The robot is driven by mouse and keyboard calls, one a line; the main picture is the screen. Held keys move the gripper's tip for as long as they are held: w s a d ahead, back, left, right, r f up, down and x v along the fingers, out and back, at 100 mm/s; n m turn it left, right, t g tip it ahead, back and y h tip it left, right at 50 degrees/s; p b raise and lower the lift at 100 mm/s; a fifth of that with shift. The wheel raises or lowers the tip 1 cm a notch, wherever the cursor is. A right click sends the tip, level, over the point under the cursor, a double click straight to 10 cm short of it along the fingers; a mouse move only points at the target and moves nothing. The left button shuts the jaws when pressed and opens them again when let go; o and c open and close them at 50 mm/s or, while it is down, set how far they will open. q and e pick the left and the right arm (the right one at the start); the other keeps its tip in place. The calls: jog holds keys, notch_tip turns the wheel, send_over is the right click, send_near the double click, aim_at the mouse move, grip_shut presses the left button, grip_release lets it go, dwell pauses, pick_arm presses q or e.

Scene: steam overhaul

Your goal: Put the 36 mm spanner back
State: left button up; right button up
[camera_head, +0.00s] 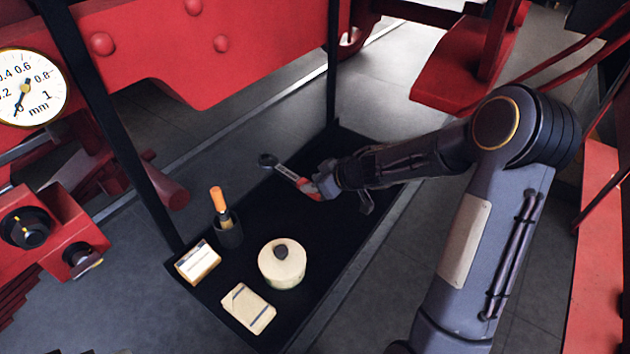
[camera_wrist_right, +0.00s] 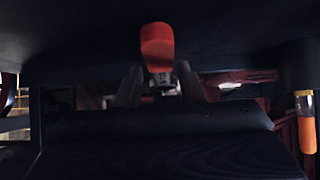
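The spanner (camera_head: 287,173) has a grey shaft, a ring end at the upper left and a red grip. It shows over the far part of the black tray (camera_head: 318,305) in the head view. My right gripper (camera_head: 322,187) is at its red end. In the right wrist view the red end (camera_wrist_right: 157,45) sits between the two fingertips (camera_wrist_right: 159,72), which close in on both its sides. Whether the spanner touches the tray or is held just above it, I cannot tell. My left gripper is in no view.
On the tray's near part stand a dark cup (camera_head: 229,235) with an orange-handled tool, a small box (camera_head: 198,262), a round cream tin (camera_head: 282,266) and a flat pale pad (camera_head: 248,308). A dial gauge (camera_head: 30,88) is at left.

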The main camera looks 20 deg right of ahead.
jog(key=shift+o, duration=1.4)
jog(key=shift+r, duration=0.15)
jog(key=p+v, duration=0.4)
jog(key=v, duration=0.8)
jog(key=shift+r+p, duration=0.35)
jog(key=shift+r, duration=0.05)
